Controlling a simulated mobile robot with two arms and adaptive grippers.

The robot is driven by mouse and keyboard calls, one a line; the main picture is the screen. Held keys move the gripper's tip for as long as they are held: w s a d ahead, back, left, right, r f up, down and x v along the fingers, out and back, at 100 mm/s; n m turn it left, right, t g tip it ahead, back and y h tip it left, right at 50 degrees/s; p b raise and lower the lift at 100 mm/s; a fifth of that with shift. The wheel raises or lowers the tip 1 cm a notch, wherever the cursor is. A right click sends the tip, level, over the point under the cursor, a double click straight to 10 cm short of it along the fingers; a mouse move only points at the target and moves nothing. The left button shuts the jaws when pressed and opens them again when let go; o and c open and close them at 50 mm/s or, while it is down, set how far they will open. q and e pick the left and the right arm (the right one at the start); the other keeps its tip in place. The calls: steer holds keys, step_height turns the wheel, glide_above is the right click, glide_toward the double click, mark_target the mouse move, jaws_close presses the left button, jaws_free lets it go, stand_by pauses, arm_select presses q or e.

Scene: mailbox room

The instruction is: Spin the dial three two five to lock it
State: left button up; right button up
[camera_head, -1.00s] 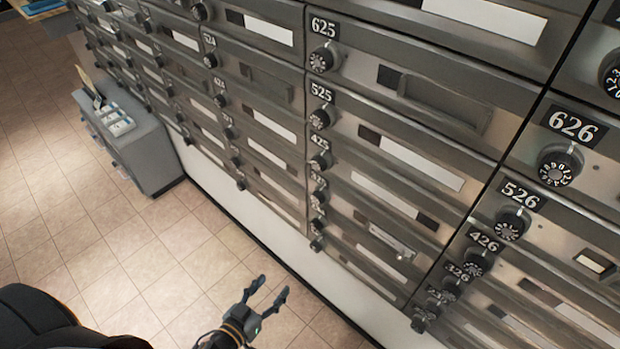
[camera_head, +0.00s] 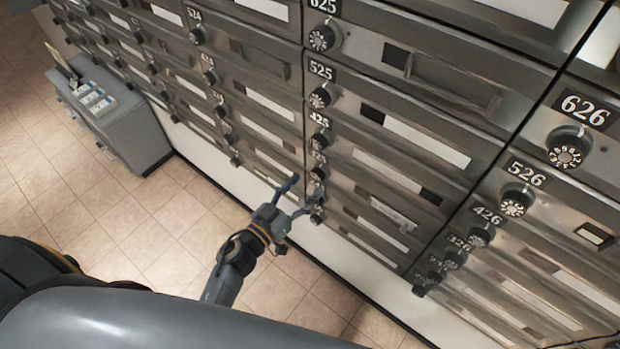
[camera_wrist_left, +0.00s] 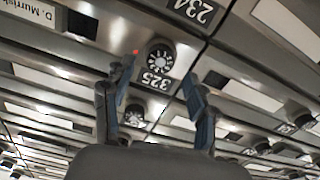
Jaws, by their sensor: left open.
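The 325 dial (camera_head: 317,174) is a round dark knob with white marks, below its 325 label in the mailbox column. In the left wrist view the picture is upside down, and the dial (camera_wrist_left: 160,57) shows beside its label (camera_wrist_left: 153,81). My left gripper (camera_head: 306,186) is open and empty, near the lower dials of this column. In the wrist view its two fingers (camera_wrist_left: 159,75) appear on either side of the 325 dial and label; I cannot tell whether they touch. The dial's pointer setting is too small to read. My right gripper is not in view.
Other dials stand close above and below, such as the 425 dial (camera_head: 320,138) and the 525 dial (camera_head: 320,97). The 626 dial (camera_head: 568,151) is on the right. A grey cabinet (camera_head: 125,125) stands at the left by the mailbox wall. The tiled floor (camera_head: 110,215) between is clear.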

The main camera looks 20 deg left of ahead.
mark_target(317, 175)
arm_select(q)
steer(key=shift+x, duration=1.1)
steer(key=shift+w, duration=0.3)
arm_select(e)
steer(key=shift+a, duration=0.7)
arm_select(q)
steer(key=shift+c, duration=0.4)
steer(key=c, duration=1.1)
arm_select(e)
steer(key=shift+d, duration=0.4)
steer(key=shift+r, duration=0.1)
arm_select(q)
steer(key=shift+m, duration=0.3)
